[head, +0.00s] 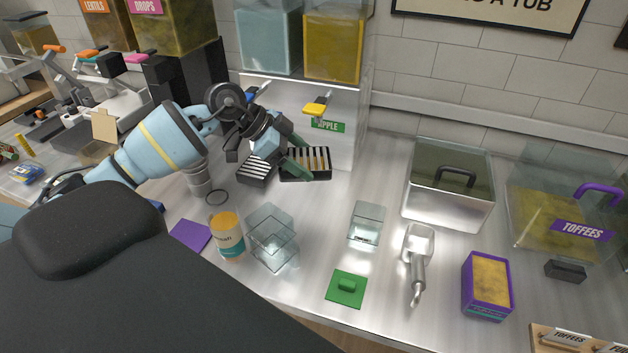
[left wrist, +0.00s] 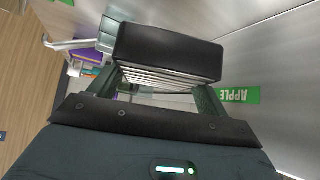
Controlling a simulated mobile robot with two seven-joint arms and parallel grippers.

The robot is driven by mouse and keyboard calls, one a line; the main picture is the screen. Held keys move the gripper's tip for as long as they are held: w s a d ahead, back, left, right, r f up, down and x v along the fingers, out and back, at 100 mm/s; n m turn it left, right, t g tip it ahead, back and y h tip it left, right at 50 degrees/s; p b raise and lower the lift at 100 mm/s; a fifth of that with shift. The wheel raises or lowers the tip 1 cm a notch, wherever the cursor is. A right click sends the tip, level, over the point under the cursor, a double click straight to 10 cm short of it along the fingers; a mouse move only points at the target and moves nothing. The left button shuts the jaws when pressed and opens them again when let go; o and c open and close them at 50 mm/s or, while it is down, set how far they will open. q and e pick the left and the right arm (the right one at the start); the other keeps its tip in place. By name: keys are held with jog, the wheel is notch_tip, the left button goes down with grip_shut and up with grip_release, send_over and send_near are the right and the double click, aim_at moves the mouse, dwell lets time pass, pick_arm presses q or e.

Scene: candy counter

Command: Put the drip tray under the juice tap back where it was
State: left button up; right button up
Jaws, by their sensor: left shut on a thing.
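A black drip tray (head: 318,161) with a slatted top is at the foot of the juice dispenser, below the yellow-handled tap (head: 315,107) and the green APPLE label (head: 328,126). My left gripper (head: 298,163) is shut on this tray, with a finger on each side of it. In the left wrist view the tray (left wrist: 168,50) shows its dark side between the fingers, and the APPLE label (left wrist: 238,95) is to its right. I cannot tell whether the tray touches the counter. A second slatted drip tray (head: 256,171) sits just to the left. My right gripper is not in view.
The dispenser (head: 347,130) stands right behind the trays.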

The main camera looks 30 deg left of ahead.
pick_arm(q)
notch_tip(320, 180, down, 11)
jog(key=shift+f, duration=0.2)
jog(key=w, duration=0.1)
jog(key=w+b, duration=0.1)
jog(key=w, duration=0.1)
jog(key=shift+w+a+r, duration=0.15)
jog(key=shift+a, duration=0.2)
jog(key=shift+w+a, duration=0.2)
jog(key=shift+w, duration=0.35)
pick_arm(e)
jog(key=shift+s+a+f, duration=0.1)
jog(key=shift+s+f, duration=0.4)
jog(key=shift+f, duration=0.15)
pick_arm(q)
jog(key=w, duration=0.3)
jog(key=shift+w+a+b, duration=0.2)
jog(key=shift+a+b, duration=0.15)
jog(key=shift+f, duration=0.5)
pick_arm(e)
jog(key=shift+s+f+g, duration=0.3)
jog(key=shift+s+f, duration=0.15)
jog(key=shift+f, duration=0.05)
pick_arm(q)
jog(key=shift+f, duration=0.2)
jog(key=o, duration=1.2)
jog(key=shift+c, duration=0.2)
jog(key=shift+r, duration=0.1)
